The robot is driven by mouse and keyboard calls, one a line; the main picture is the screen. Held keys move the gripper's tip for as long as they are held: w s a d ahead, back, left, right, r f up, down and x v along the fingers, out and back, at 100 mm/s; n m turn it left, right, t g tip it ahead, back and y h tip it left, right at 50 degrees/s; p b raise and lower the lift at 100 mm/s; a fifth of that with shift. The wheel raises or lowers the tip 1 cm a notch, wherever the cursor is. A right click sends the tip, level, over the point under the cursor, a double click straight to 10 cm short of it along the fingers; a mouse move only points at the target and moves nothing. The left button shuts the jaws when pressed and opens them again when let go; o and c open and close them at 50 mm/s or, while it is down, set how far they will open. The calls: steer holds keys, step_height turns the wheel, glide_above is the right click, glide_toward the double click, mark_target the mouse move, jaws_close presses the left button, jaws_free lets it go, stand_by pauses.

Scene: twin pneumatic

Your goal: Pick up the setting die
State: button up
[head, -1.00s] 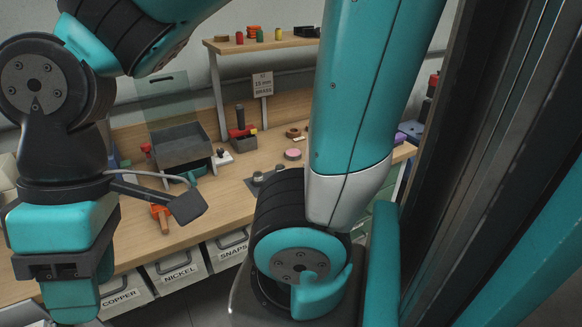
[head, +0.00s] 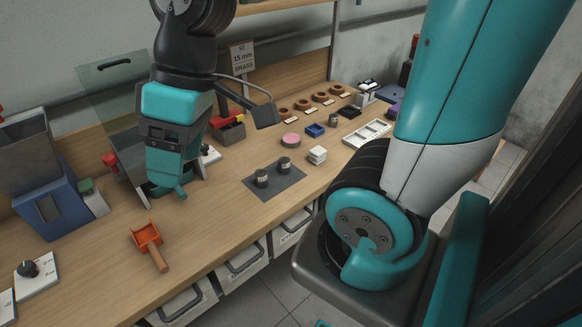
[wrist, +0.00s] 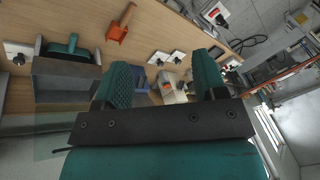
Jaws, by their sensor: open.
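Two small dark metal cylinders (head: 262,177) (head: 284,164) with pale labels stand upright on a dark mat (head: 262,191) at the middle of the bench in the head view. They look like dies, but I cannot tell for certain which thing is the setting die. My gripper (head: 168,190) hangs left of the mat, in front of the grey tray station, and hides part of it. In the wrist view my gripper (wrist: 163,76) has its two teal fingers apart, with nothing held between them. The cylinders are not clear in the wrist view.
An orange scoop (head: 147,239) lies at the front left, also in the wrist view (wrist: 119,29). A blue-based hopper (head: 62,207) stands far left. Bare wood surrounds the mat.

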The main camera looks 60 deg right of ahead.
steer(key=w+d+f+m+t+b, duration=0.1)
steer(key=w+d+f+b, duration=0.45)
steer(key=d, duration=0.55)
steer(key=t+h+b, duration=0.2)
steer(key=b, duration=0.3)
glide_above(286, 159)
steer(key=s, duration=0.1)
steer(key=shift+m, duration=0.3)
step_height(286, 159, down, 18)
steer(key=shift+s+f, duration=0.1)
steer(key=shift+f, duration=0.05)
steer(key=x, duration=0.6)
steer(key=shift+s+d+f+p, duration=0.25)
steer(key=shift+d+f+p, duration=0.05)
steer(key=shift+f+p, duration=0.1)
steer(key=c, duration=1)
steer(key=shift+r, duration=0.1)
steer(key=shift+c, duration=0.9)
steer(key=shift+r, duration=0.1)
